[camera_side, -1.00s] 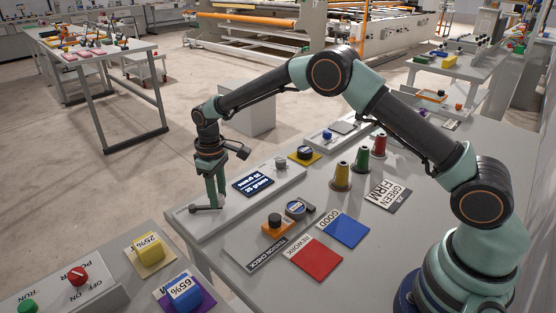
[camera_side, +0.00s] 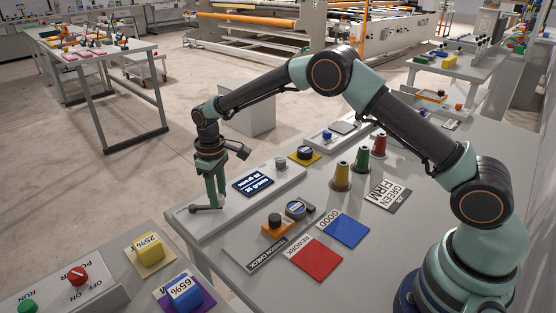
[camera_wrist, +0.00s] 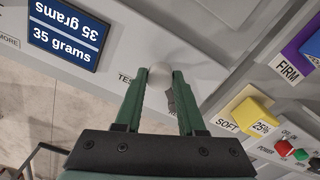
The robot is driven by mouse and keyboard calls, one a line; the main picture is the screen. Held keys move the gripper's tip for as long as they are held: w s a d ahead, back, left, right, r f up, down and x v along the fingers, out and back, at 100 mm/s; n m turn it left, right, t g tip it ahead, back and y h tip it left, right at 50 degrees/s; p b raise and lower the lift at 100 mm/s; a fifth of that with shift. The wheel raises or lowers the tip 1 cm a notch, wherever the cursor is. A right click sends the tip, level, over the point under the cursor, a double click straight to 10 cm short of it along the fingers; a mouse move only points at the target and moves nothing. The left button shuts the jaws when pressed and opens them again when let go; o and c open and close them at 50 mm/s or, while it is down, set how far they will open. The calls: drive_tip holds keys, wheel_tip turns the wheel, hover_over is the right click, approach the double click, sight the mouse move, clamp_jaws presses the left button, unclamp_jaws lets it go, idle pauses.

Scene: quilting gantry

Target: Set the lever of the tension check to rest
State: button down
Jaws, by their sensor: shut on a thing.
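The tension check unit (camera_side: 245,211) is a long pale grey box along the table's far edge, with a dark display (camera_side: 253,184) reading 35 grams. Its lever (camera_side: 203,209) is a dark bar at the box's left end. My gripper (camera_side: 216,205) points down at the lever, its fingers shut on the lever's grey knob. In the wrist view the round knob (camera_wrist: 160,73) sits between the two green fingertips (camera_wrist: 161,78). A label starting TES shows left of the knob; another, starting R, is mostly hidden by the right finger. Which label the lever points at I cannot tell.
A side table holds yellow (camera_side: 151,248) and blue (camera_side: 184,291) blocks.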

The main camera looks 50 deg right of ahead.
drive_tip(key=shift+s+a, duration=0.1)
idle(0.5)
drive_tip(key=shift+s+a+m, duration=0.3)
drive_tip(key=shift+s+m, duration=0.05)
drive_tip(key=shift+m, duration=0.55)
drive_tip(key=a+m, duration=0.1)
drive_tip(key=s+m, duration=0.1)
drive_tip(key=m, duration=0.1)
drive_tip(key=shift+a, duration=0.4)
drive_tip(key=m, duration=0.1)
drive_tip(key=a+m, duration=0.1)
drive_tip(key=shift+s+a+m, duration=0.15)
drive_tip(key=shift+s+m, duration=0.1)
drive_tip(key=shift+m, duration=0.05)
drive_tip(key=shift+a+r+m, duration=0.1)
drive_tip(key=shift+a+m, duration=0.65)
drive_tip(key=shift+m, duration=0.55)
drive_tip(key=shift+a, duration=0.1)
drive_tip(key=c, duration=0.5)
unclamp_jaws()
